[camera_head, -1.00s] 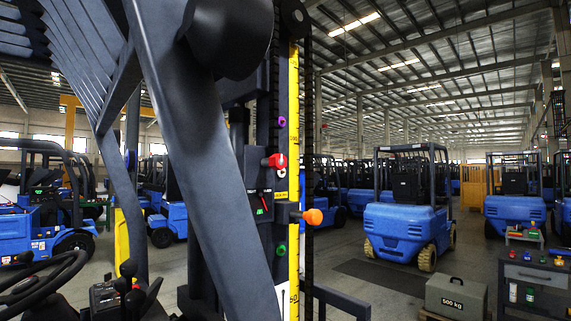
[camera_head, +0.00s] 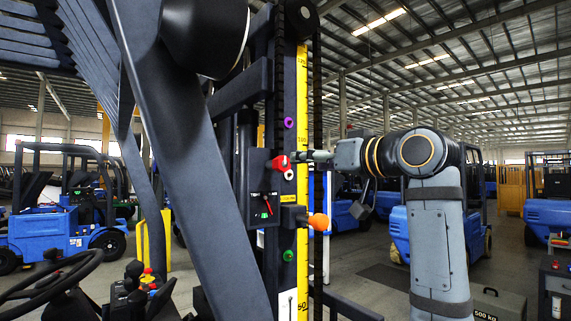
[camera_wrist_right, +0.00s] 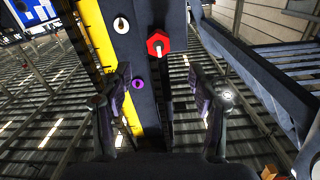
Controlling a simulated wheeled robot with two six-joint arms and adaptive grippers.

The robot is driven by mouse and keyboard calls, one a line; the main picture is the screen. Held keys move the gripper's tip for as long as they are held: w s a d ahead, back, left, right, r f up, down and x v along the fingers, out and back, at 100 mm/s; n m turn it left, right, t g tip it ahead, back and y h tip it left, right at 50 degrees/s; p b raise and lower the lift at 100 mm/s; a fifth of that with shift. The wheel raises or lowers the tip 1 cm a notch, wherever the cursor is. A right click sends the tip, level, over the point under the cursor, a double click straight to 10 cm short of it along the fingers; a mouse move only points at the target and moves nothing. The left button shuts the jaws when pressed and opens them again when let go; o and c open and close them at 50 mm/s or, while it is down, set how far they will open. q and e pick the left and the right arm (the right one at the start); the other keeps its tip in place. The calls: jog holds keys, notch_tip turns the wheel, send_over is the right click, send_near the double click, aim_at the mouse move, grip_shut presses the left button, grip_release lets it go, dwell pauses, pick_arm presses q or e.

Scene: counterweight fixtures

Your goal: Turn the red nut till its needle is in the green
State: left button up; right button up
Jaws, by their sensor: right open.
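The red nut (camera_head: 279,163) sticks out of the side of the dark mast in the head view. In the right wrist view the red hexagonal nut (camera_wrist_right: 154,42) lies ahead of the fingers, near the top middle. My right gripper (camera_head: 318,155) reaches in from the right, its fingertips close to the nut. In the right wrist view it (camera_wrist_right: 164,78) is open, with nothing between the fingers. Whether it touches the nut I cannot tell. My left gripper is not in view.
A purple knob (camera_head: 289,122), an orange knob (camera_head: 319,222) and a green knob (camera_head: 288,256) sit along the mast's yellow scale (camera_head: 290,90). A purple knob (camera_wrist_right: 138,84) is beside the left finger in the wrist view. Blue forklifts (camera_head: 70,230) stand behind.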

aim_at(285, 164)
jog(key=p+x, duration=0.5)
jog(key=x, duration=0.4)
jog(key=shift+w+a+r, duration=0.1)
jog(key=shift+w+a, duration=0.05)
jog(key=shift+w, duration=0.25)
jog(key=shift+f, duration=0.2)
jog(key=c, duration=1.2)
